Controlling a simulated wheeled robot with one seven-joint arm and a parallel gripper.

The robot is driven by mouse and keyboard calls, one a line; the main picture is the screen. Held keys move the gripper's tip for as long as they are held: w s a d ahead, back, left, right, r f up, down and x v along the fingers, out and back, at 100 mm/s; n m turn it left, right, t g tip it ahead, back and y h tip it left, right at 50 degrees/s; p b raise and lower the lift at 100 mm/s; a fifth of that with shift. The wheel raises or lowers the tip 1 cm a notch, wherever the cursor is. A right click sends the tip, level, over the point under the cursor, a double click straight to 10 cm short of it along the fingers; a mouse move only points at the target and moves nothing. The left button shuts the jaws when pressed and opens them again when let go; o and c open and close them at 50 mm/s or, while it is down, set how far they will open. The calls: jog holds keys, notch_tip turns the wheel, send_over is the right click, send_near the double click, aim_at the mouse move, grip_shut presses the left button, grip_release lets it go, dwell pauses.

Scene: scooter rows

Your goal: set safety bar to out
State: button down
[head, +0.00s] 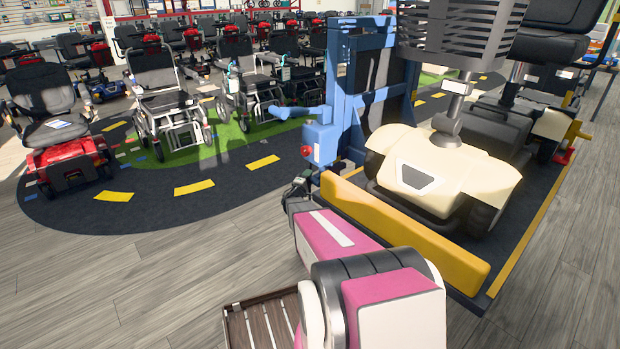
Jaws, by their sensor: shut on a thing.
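A long yellow bar (405,235), which I take for the safety bar, runs along the near edge of a dark lift platform. It slants from the blue lift frame down to the right. My gripper (299,187) is at the bar's left end, just below a blue box with a red button. The jaws are small and dark here. They are shut at the bar's end, but the exact grip is partly hidden by my pink and white arm. A blue arm (297,113) sticks out to the left from the lift frame (344,85).
A cream scooter (440,165) stands on the platform, right behind the yellow bar. A slatted wooden surface (262,322) is at the bottom. Wheelchairs and a red power chair (68,160) stand at the left. The grey wood floor at the left front is clear.

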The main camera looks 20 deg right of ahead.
jog(key=s+a, duration=0.2)
jog(key=a, duration=0.4)
jog(key=shift+s+a, duration=0.25)
jog(key=c, duration=0.8)
grip_release()
jog(key=shift+a, duration=0.1)
jog(key=v, duration=1)
jog(key=shift+s+a+f, duration=0.1)
jog(key=shift+s+a, duration=0.15)
jog(key=shift+s, duration=0.05)
